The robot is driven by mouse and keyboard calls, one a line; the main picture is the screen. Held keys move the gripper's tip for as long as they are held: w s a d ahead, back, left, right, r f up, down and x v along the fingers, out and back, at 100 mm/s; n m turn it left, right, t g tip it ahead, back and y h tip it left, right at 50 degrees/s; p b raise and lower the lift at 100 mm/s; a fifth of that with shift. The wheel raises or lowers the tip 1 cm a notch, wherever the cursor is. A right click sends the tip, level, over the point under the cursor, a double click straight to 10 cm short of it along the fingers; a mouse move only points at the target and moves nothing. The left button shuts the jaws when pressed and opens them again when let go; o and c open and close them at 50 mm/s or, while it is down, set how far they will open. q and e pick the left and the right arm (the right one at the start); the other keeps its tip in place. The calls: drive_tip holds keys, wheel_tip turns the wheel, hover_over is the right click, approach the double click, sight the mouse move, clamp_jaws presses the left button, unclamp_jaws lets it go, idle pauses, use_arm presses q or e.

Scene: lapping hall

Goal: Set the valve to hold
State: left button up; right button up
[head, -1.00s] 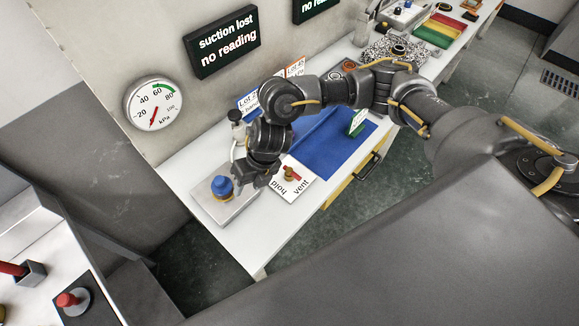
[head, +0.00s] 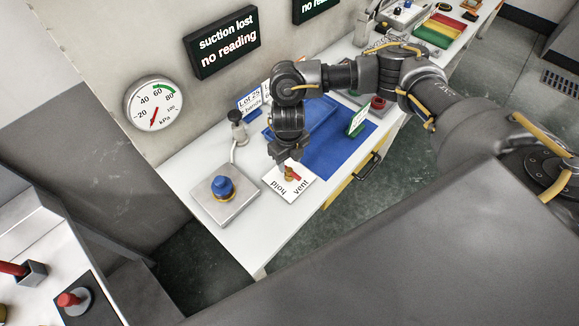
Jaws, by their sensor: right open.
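The valve (head: 288,173) is a small brass body with a red handle, on a white card (head: 281,188) lettered "hold" at left and "vent" at right. The red handle shows at the right of the brass body, on the "vent" side; its far part is hidden by my gripper. My right gripper (head: 281,160) is open, pointing down just above and behind the valve. Whether it touches the handle I cannot tell. My left gripper is out of view.
A blue-topped knob on a grey plate (head: 239,207) stands left of the card. A blue mat (head: 335,152) with a green sign (head: 357,122) lies to the right. The wall gauge (head: 154,104) has a red needle; a black display (head: 222,42) reads "suction lost no reading".

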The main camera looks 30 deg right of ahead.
sight(289, 170)
drive_tip(key=shift+f, duration=2.15)
clamp_jaws()
